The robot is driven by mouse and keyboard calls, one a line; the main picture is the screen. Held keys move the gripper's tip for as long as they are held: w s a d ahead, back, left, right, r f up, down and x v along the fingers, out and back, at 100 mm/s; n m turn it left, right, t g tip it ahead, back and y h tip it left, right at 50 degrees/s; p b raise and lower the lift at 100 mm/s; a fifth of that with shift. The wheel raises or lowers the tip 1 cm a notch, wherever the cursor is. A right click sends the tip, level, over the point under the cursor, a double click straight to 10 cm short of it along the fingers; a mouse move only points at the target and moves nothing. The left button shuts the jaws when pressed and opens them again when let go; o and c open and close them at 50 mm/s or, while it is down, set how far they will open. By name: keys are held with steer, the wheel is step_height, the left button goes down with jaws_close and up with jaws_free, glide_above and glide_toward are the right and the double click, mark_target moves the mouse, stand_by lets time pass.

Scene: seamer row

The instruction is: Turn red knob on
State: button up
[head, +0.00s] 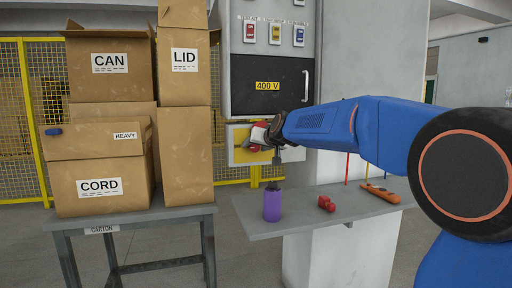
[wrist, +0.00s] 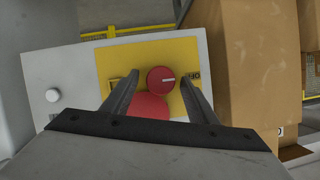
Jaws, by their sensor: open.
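My gripper (wrist: 159,74) is open, with one finger on each side of the knob. I cannot tell whether either finger touches it. Small dark markings sit left and right of the knob, the right one partly covered by a finger. In the head view my gripper (head: 262,142) is at the yellow-fronted box (head: 237,137), and the knob is not clearly visible there.
Cardboard boxes (head: 184,150) stand at left.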

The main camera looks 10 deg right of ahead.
steer(key=shift+c, duration=0.5)
jaws_close()
